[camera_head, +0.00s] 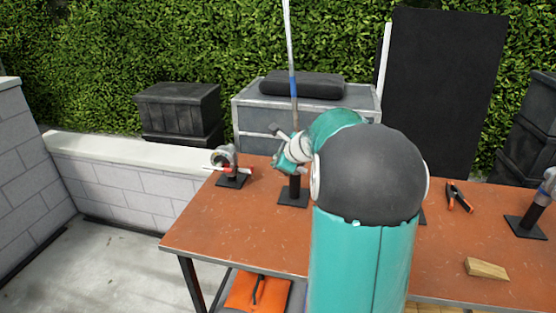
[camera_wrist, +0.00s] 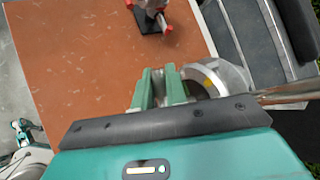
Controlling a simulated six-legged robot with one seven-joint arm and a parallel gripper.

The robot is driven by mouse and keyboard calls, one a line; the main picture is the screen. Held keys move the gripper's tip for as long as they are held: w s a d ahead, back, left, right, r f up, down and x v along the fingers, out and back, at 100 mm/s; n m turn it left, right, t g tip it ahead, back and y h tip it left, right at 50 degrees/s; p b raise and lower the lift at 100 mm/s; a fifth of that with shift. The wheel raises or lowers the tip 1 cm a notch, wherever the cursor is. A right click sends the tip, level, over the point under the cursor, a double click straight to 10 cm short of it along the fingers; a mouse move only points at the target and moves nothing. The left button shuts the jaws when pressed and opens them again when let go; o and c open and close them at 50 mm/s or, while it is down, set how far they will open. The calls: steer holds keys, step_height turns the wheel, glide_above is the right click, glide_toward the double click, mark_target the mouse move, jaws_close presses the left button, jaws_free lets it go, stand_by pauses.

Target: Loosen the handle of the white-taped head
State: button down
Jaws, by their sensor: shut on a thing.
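My gripper (camera_head: 283,162) is at the middle-left stand on the table, by a metal grip head whose grey disc (camera_wrist: 208,76) shows right beside the fingers in the wrist view. The green fingers (camera_wrist: 163,84) are shut on a part of this head, likely its handle, which they mostly hide. The head sits on a black post and base plate (camera_head: 293,197). A long rod (camera_head: 292,60) with a blue band rises from it, tilted slightly. I cannot make out white tape on the head.
Another head (camera_head: 225,157) with a red-marked handle stands to the left. A third head (camera_head: 547,187) is at the right edge. Pliers (camera_head: 459,197) and a wooden wedge (camera_head: 486,269) lie on the orange table (camera_head: 230,235). A grey cart (camera_head: 250,115) stands behind.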

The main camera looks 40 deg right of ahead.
steer(key=c, duration=1.7)
jaws_free()
steer(key=shift+s, duration=0.15)
steer(key=v, duration=1.3)
steer(key=shift+s+a+r, duration=0.1)
steer(key=shift+s+r, duration=0.1)
steer(key=shift+r, duration=0.05)
